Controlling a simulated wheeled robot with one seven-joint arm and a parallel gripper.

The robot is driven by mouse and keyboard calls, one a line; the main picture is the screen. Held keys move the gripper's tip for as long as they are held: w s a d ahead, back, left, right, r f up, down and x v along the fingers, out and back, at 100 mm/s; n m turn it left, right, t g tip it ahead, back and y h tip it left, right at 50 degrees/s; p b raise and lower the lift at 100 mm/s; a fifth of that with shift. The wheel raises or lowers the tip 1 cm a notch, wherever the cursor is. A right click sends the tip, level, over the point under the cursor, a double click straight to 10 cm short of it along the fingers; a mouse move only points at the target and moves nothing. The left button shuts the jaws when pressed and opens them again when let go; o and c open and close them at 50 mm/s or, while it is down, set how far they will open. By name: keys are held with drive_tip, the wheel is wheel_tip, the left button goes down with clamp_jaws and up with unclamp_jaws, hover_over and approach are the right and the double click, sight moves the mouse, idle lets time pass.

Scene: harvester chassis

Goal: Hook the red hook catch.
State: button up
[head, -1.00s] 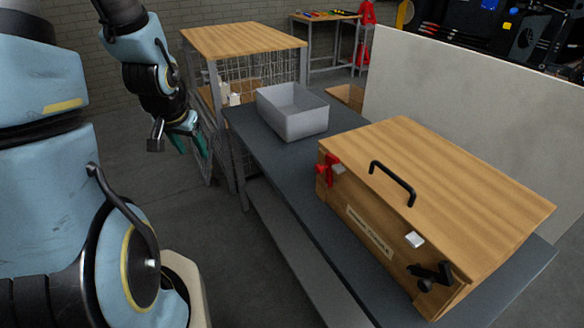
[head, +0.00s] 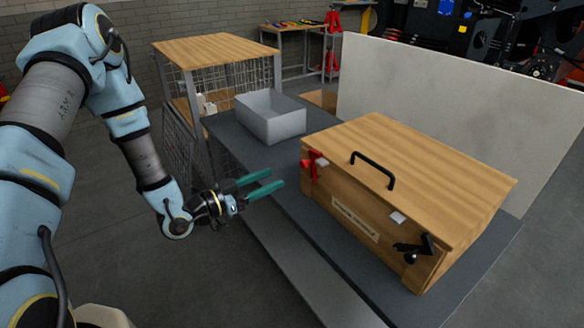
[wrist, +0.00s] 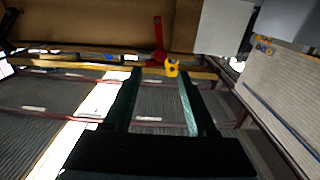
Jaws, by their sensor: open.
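A wooden box (head: 405,170) with a black handle (head: 373,170) on its lid stands on the grey bench. The red hook catch (head: 314,164) is at the left end of the box's front face, by a small pale block under the lid edge. In the wrist view the red catch (wrist: 158,40) shows above and beyond the fingertips. A black catch (head: 415,248) is at the right end of the front, below another pale block (head: 398,218). My gripper (head: 268,182) is open and empty, with green fingers, left of the red catch and apart from it.
A grey open bin (head: 270,118) stands on the bench (head: 240,150) left of the box. A pale panel (head: 450,110) stands behind the box. A wire-sided wooden-topped table (head: 215,48) is at the back left. Floor in front is clear.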

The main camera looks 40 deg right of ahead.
sight(302, 166)
drive_tip(key=d+p, duration=0.1)
drive_tip(key=d, duration=0.3)
drive_tip(key=d+p, duration=0.2)
drive_tip(key=d, duration=0.2)
drive_tip(key=shift+s+d+r, duration=0.15)
drive_tip(key=shift+s+d, duration=0.05)
drive_tip(key=shift+d, duration=0.7)
drive_tip(key=shift+c, duration=0.4)
clamp_jaws()
